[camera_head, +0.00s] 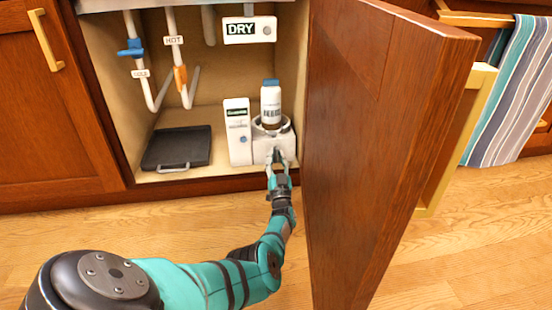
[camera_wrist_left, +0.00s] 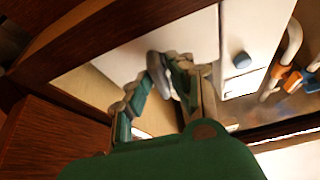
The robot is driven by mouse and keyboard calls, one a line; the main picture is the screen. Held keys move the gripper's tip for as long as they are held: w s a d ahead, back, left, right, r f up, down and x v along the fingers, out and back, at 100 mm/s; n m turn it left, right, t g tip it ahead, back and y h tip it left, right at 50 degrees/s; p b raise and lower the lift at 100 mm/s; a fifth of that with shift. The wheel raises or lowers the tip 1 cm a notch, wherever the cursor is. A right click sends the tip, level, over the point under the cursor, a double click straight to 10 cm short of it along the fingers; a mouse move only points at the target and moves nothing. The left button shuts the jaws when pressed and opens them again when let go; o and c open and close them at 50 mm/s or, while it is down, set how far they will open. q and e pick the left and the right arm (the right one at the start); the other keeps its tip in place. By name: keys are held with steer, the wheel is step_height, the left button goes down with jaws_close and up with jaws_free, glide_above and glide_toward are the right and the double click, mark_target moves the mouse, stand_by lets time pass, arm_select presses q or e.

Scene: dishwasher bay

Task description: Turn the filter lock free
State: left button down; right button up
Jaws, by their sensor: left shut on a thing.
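The filter lock shows in the left wrist view as a small grey, rounded handle (camera_wrist_left: 157,66) on the front of a white housing. In the head view this white housing (camera_head: 262,146) stands at the front right of the open cabinet, and the lock is mostly hidden by the fingers. My left gripper (camera_head: 277,163) reaches in from the front and is shut on the lock; its fingers (camera_wrist_left: 166,84) lie on both sides of the grey handle in the left wrist view. The lock's exact turn angle cannot be told. My right gripper is not in view.
Pipes with a blue valve (camera_head: 131,48) and an orange valve (camera_head: 180,78) hang behind. The open door (camera_head: 385,120) stands close right of my arm.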

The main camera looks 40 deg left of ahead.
mark_target(276, 149)
arm_select(q)
steer(key=shift+n+g, duration=0.3)
steer(key=shift+n, duration=0.6)
steer(key=shift+n+y, duration=0.3)
steer(key=c, duration=1.3)
jaws_free()
steer(key=shift+o, duration=0.2)
steer(key=shift+r, duration=0.1)
step_height(276, 149, up, 10)
steer(key=shift+f, duration=0.1)
